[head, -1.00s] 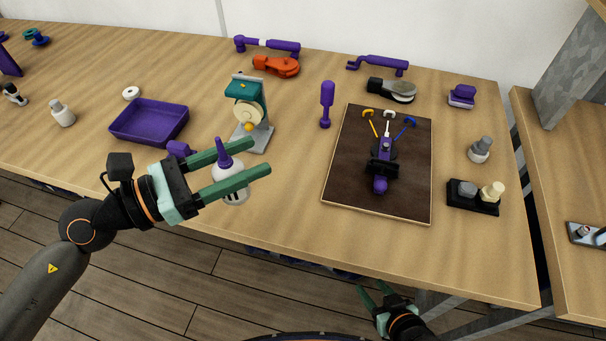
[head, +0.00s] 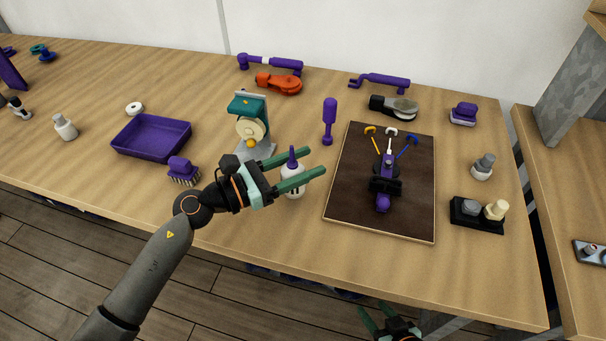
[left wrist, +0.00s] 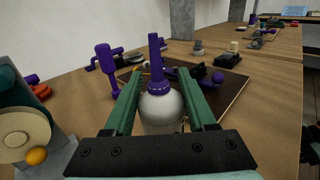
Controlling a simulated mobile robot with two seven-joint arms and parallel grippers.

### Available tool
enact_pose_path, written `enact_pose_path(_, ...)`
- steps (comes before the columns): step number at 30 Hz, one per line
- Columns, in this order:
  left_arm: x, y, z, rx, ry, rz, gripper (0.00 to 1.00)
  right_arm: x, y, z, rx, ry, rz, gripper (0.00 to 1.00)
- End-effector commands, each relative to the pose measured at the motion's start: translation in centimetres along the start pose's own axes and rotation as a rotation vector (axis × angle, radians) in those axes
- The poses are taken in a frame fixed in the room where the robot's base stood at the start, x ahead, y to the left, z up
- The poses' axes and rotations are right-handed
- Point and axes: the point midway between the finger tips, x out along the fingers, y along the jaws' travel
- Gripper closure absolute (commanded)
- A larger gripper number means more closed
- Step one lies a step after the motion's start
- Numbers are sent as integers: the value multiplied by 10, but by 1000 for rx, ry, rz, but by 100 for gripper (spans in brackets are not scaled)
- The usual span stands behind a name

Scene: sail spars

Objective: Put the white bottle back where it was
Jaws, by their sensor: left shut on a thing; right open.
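The white bottle (head: 292,184) has a purple nozzle and stands upright between the fingers of my left gripper (head: 302,166). The left gripper is shut on it, left of the dark board. In the left wrist view the bottle (left wrist: 161,108) sits between the two green fingers (left wrist: 160,105), nozzle up. I cannot tell whether its base touches the table. My right gripper (head: 387,322) is open and empty at the bottom of the head view, below the table's front edge.
The dark board (head: 350,205) with a purple device (head: 385,185) lies to the right. A teal dispenser (head: 247,125) stands behind the left gripper, and a purple brush (head: 181,168) and purple tray (head: 150,153) lie left. A purple upright tool (head: 329,120) stands behind the bottle.

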Motion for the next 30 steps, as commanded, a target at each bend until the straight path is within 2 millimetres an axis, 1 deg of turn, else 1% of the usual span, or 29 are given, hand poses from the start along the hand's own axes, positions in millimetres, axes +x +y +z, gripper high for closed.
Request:
enact_pose_path(1, 0, 0, -10, -7, 0, 1, 100, 1, 0, 2, 0, 0, 0, 50)
enact_pose_path(3, 0, 0, -20, -6, -1, 1, 100, 2, 0, 2, 0, -1, 0, 50)
enact_pose_path(6, 0, 0, -28, -5, -1, 0, 100, 2, 0, 3, 0, -1, 0, 50)
enact_pose_path(14, 0, 0, -29, 0, -1, 0, 100, 2, 0, 3, 0, -1, 0, 50)
enact_pose_path(19, 0, 0, -35, 0, -1, 0, 100, 6, 1, 7, 1, -1, 1, 50)
enact_pose_path(20, 0, 0, -35, 0, 0, 0, 42, 6, 1, 7, 0, -1, 1, 50)
enact_pose_path(27, 0, 0, -33, -1, 0, 0, 15, 5, 1, 6, 1, -1, 1, 50)
enact_pose_path(28, 0, 0, -34, -1, 0, 0, 14, 5, 1, 6, 1, -1, 1, 50)
enact_pose_path(30, -1, 0, -33, -1, 0, 0, 14, 5, 1, 6, 1, -1, 1, 50)
